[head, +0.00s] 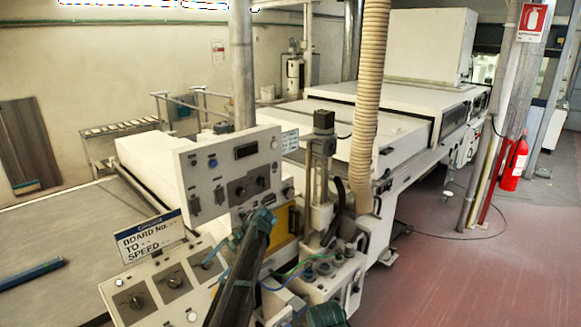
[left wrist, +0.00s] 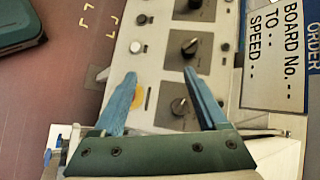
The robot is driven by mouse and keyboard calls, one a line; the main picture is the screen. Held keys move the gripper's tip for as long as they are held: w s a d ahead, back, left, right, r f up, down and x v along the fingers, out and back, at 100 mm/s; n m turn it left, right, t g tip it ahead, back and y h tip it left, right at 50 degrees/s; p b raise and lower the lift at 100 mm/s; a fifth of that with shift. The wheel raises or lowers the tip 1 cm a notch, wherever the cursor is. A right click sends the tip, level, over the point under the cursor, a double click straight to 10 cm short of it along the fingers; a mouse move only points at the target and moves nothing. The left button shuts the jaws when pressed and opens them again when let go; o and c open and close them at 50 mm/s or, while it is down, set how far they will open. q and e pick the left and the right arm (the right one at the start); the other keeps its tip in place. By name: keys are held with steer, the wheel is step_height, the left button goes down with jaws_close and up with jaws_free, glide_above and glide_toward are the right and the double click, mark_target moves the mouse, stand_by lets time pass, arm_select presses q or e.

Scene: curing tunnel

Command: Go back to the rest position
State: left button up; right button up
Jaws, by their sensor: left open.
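My left gripper (head: 236,240) is in front of the control panels in the head view. In the left wrist view its two blue fingers (left wrist: 160,78) are spread, with nothing between them. Behind them is the sloping lower control panel (left wrist: 160,98) with dark knobs and a yellow spot; the fingers look apart from it, though the gap is hard to judge. This panel (head: 112,286) also shows in the head view, partly hidden by my dark left arm.
An order card (head: 150,237) stands above the lower panel; the wrist view shows it too (left wrist: 281,60). An upright panel (head: 222,197) and a ribbed hose (head: 368,110) stand close by. Red floor (head: 450,275) lies open at right, before a fire extinguisher (head: 514,160).

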arm_select(q)
steer(key=s+d+f+t+h+b, duration=0.1)
steer(key=s+d+f, duration=0.4)
steer(key=s, duration=0.5)
steer(key=s+d+f+t+h+b, duration=0.1)
steer(key=s+d+f+h+b, duration=0.3)
steer(key=s+d, duration=0.6)
steer(key=s+d+f+m+t+h+b, duration=0.1)
steer(key=s+d+f+h+b, duration=0.1)
steer(key=s+d+f, duration=0.5)
steer(key=s+b, duration=0.1)
steer(key=s, duration=0.1)
steer(key=shift+s+d, duration=0.4)
steer(key=shift+c, duration=0.2)
